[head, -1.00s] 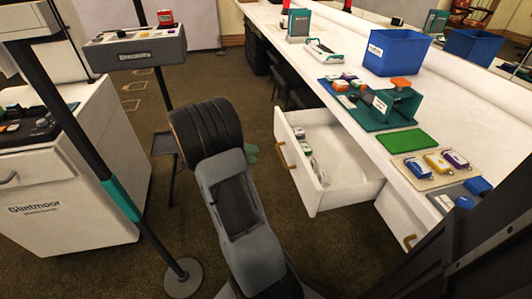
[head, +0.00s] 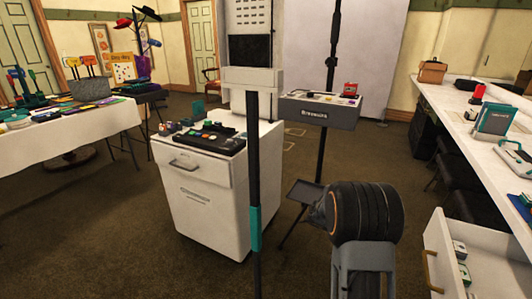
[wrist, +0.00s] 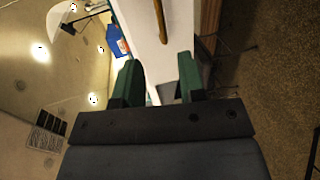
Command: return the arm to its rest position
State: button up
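My arm (head: 366,222) shows at the lower right of the head view, bent with its dark rounded joint uppermost. My gripper is hidden behind the arm in that view. In the wrist view my gripper (wrist: 159,78) has its two green fingers spread apart, with nothing held between them. Beyond the fingers is a white drawer front with a brass handle (wrist: 160,20). I cannot tell the exact distance to it.
The open white drawer (head: 452,262), with small items inside, juts out right of my arm under the long white counter (head: 462,140). A grey booth tray on a stand (head: 318,112) and a white cabinet (head: 205,195) stand ahead. Carpet is clear at front left.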

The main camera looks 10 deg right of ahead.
jog(key=s+a+r+n+t+y+p, duration=0.2)
jog(key=a+r+n+t+y+p, duration=0.2)
jog(key=a+r+p, duration=0.9)
jog(key=s+a+r+n+t+y+p, duration=0.2)
jog(key=a+r+n+t+y+p, duration=0.2)
jog(key=a+r+t+y+p, duration=0.4)
jog(key=a+r+t+p, duration=0.1)
jog(key=a+r+p, duration=0.2)
jog(key=r, duration=0.2)
jog(key=a+r+p, duration=0.3)
jog(key=r, duration=0.3)
jog(key=shift+s+t+p, duration=0.25)
jog(key=shift+t+p, duration=0.05)
jog(key=shift+t, duration=0.1)
jog(key=shift+d+r, duration=0.1)
